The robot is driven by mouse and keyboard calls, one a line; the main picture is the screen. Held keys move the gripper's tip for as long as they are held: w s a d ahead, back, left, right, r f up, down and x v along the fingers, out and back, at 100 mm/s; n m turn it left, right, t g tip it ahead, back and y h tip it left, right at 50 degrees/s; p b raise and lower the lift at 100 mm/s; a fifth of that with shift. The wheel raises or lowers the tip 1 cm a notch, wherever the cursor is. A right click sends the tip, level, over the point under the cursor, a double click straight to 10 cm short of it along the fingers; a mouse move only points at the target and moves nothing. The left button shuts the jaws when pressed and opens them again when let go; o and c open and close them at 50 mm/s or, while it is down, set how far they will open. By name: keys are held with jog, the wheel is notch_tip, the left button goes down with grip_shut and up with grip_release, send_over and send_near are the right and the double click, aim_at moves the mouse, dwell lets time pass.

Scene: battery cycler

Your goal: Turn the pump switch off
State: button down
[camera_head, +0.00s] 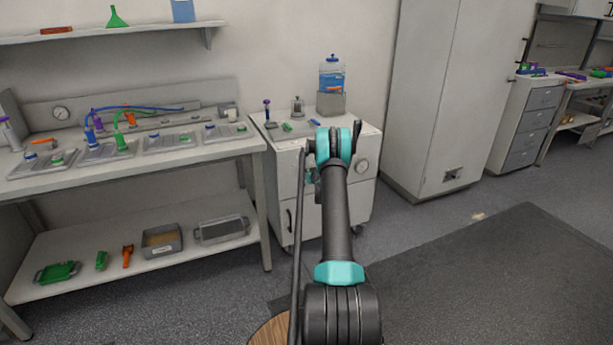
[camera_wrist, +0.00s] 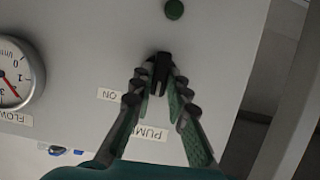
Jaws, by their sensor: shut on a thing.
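The black pump switch (camera_wrist: 161,64) sits on a white panel in the wrist view. A label reading "ON" (camera_wrist: 112,95) and a "PUMP" label (camera_wrist: 150,133) are beside it, both upside down in this view. My gripper (camera_wrist: 161,84) is shut on the switch, with one finger on each side of it. In the head view the switch and my gripper are hidden behind my arm at the white cabinet (camera_head: 346,195).
A flow gauge (camera_wrist: 14,80) is left of the switch in the wrist view. On the cabinet stands a blue-filled bottle (camera_head: 332,75). A workbench (camera_head: 200,150) with trays is on the left, a tall locker (camera_head: 430,100) on the right. Open floor lies right of my arm.

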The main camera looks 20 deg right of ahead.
jog(key=n+h, duration=0.1)
jog(key=n, duration=0.1)
jog(key=n+h, duration=0.1)
jog(key=shift+a+n+t+h, duration=0.2)
jog(key=shift+n+t+h, duration=0.1)
jog(key=shift+n, duration=0.1)
dwell(0.4)
jog(key=c, duration=1.5)
grip_release()
jog(key=v, duration=1.2)
jog(key=shift+a, duration=0.1)
